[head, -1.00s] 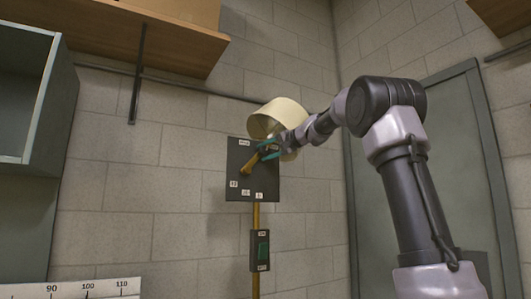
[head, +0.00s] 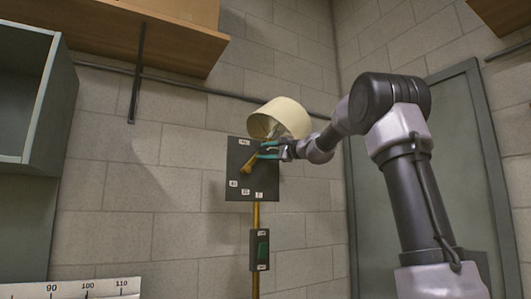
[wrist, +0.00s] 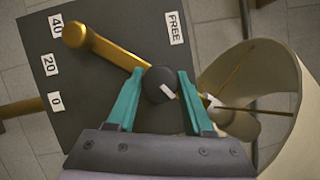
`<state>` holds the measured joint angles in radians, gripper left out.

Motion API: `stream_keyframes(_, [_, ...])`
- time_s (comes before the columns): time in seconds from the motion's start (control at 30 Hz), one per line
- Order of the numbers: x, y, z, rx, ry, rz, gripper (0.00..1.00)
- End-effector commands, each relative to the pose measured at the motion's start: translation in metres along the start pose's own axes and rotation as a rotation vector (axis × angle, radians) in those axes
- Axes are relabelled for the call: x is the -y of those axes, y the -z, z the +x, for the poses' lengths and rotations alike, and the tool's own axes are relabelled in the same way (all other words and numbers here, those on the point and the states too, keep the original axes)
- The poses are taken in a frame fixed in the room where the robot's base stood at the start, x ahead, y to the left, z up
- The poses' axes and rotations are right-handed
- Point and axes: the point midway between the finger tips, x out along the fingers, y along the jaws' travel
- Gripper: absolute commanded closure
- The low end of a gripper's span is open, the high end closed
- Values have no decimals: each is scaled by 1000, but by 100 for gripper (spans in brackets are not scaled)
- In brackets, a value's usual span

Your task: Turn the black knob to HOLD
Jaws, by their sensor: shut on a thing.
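The black knob (wrist: 160,84) sits at the inner end of a brass arm (wrist: 104,50) on a dark panel (wrist: 100,15); its white mark points to the lower right in the wrist view. My gripper (wrist: 159,88) is shut on the knob, with a teal finger on each side of it. In the head view my gripper (head: 268,150) is at the panel's upper right. A FREE label (wrist: 175,27) lies above the knob in the wrist view. No HOLD label can be read; part of the panel is hidden behind my gripper.
A cream lampshade (head: 284,117) stands close beside my gripper at the panel's upper right. Labels 40, 20 and 0 (wrist: 56,103) line the panel's edge. A switch box (head: 259,250) is below on a brass pole. A shelf (head: 170,40) is at upper left.

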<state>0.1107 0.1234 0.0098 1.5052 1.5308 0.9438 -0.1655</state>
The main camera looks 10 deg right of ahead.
Motion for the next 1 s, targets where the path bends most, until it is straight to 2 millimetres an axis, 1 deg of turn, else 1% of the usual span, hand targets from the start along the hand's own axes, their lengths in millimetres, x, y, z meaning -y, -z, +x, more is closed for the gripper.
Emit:
stream_keyframes(0.23, [-1, 1, 0, -2, 10, 31, 100])
stream_keyframes(0.57, [-1, 1, 0, -2, 11, 32, 100])
stream_keyframes(0.6, [-1, 1, 0, -2, 11, 31, 41])
stream_keyframes(0.67, [-1, 1, 0, -1, 11, 31, 19])
stream_keyframes(1.0, [0, 0, -2, -1, 12, 31, 19])
